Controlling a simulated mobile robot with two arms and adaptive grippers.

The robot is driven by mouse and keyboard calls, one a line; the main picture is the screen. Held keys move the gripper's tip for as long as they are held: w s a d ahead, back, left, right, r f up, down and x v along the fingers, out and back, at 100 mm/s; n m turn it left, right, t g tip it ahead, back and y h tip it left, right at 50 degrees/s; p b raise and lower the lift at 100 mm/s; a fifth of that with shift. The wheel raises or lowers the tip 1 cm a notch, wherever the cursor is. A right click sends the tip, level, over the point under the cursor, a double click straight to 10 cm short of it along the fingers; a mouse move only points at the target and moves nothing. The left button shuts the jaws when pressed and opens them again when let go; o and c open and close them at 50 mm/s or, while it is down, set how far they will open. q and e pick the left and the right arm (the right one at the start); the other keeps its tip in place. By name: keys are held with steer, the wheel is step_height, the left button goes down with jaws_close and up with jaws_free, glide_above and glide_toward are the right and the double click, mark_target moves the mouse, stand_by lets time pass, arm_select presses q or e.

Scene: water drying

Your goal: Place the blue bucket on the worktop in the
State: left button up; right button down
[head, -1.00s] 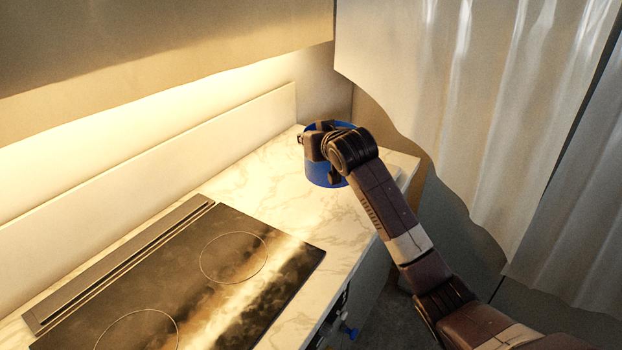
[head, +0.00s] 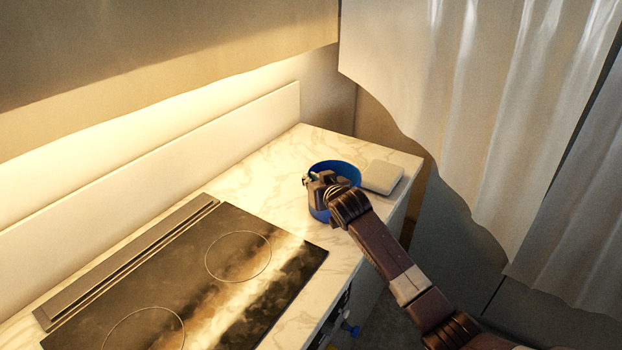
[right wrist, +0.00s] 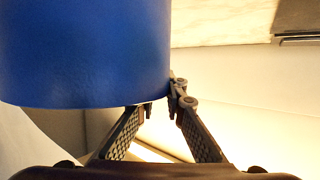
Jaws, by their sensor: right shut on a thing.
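The blue bucket (head: 346,170) is at the far right part of the marble worktop (head: 270,170), upright with its open top showing. My right gripper (head: 316,183) is shut on the bucket's near wall at the rim. In the right wrist view the bucket (right wrist: 85,50) fills the upper left, and the fingers (right wrist: 160,100) meet at its edge. I cannot tell whether the bucket's bottom touches the worktop, as my arm hides part of it. My left gripper is not in view.
A pale flat block (head: 382,177) lies on the worktop just right of the bucket. A dark cooktop (head: 190,285) covers the near worktop. A low backsplash (head: 200,150) runs along the wall, with a cabinet (head: 150,60) above. A curtain (head: 470,110) hangs at right.

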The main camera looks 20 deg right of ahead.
steer(key=shift+f, duration=0.1)
steer(key=c, duration=2)
jaws_free()
steer(key=shift+s+r, duration=0.15)
steer(key=shift+r, duration=0.05)
steer(key=b+v, duration=0.1)
steer(key=v, duration=1)
steer(key=shift+s+r+b, duration=0.2)
steer(key=shift+s+b, duration=0.15)
steer(key=shift+f, duration=0.1)
